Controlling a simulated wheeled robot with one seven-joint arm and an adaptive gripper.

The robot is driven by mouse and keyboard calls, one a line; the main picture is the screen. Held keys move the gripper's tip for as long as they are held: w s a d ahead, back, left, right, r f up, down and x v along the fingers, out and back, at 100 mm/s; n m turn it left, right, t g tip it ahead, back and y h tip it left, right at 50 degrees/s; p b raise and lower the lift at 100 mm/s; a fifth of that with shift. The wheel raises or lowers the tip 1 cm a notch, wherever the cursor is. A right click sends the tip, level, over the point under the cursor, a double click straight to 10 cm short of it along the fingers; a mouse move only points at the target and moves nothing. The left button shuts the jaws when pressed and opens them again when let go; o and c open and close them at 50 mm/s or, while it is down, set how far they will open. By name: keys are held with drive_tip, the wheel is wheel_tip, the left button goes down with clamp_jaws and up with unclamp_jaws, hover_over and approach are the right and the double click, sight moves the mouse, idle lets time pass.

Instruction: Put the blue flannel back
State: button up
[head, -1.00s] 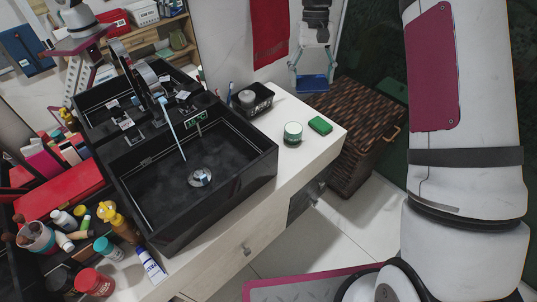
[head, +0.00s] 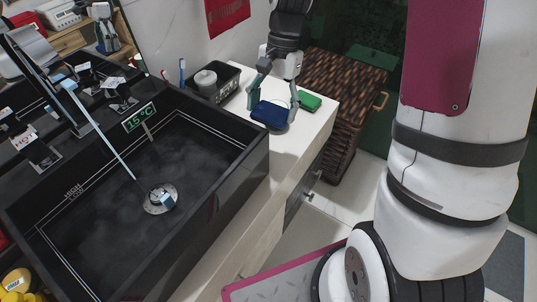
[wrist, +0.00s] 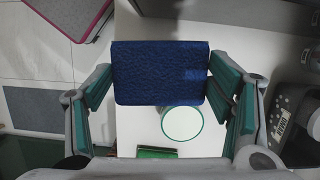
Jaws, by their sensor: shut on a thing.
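The blue flannel (head: 269,115) is a folded dark blue block between the fingers of my gripper (head: 273,108). In the wrist view, the flannel (wrist: 160,78) spans the gap between both green-padded fingers of my gripper (wrist: 161,92). My gripper is shut on it, over the white counter (head: 287,145) to the right of the black sink. I cannot tell whether the flannel touches the counter. A round green-rimmed jar (wrist: 182,124) shows partly behind the flannel in the wrist view; it is mostly hidden in the head view.
A green folded block (head: 309,101) lies on the counter just beyond the flannel. A black caddy (head: 218,84) with a pot and brushes stands to its left. The black sink (head: 150,190) has a raised wall beside the counter. A wicker hamper (head: 345,100) stands beyond the counter's end.

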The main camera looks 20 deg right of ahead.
sight(271, 152)
drive_tip(key=shift+s+f+m+b, duration=0.3)
drive_tip(key=shift+f+m+b, duration=0.15)
drive_tip(key=shift+f, duration=0.4)
wheel_tip(271, 152, down, 10)
drive_tip(key=shift+r+b, duration=0.1)
drive_tip(key=shift+b, duration=0.65)
drive_tip(key=o, duration=1)
